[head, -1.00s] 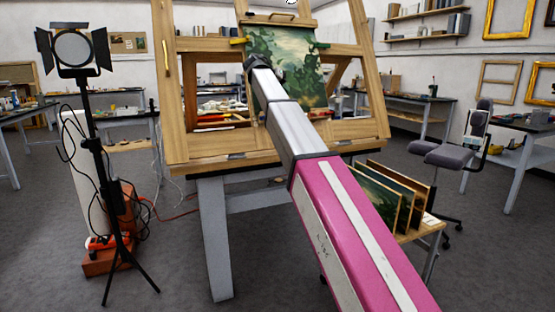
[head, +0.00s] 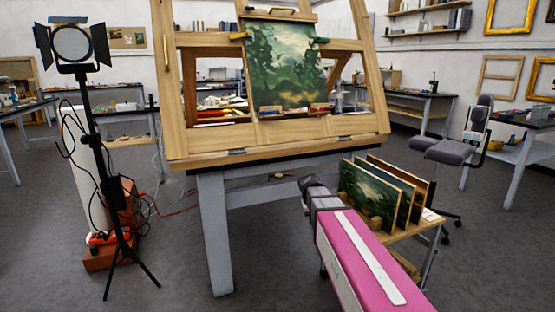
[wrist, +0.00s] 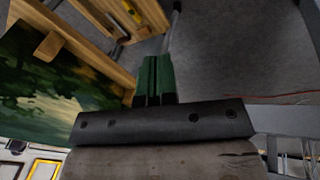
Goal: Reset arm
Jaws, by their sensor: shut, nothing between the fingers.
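My gripper (wrist: 152,80) shows in the wrist view as two green fingers pressed together, with nothing between them. Its fingertips point over the grey floor, beside a wood-edged green painting at the left. In the head view my grey and pink arm reaches in from the lower right. Its far end is low, in front of the easel table and just left of the stacked paintings (head: 375,196); the fingers cannot be made out there.
A wooden easel (head: 215,140) holds a green landscape painting (head: 285,65) on a grey-legged table. A low wooden stand (head: 425,228) bears the stacked paintings, close to my arm. A studio lamp (head: 72,45) on a tripod stands at left. Floor (head: 180,265) between lamp and table leg is clear.

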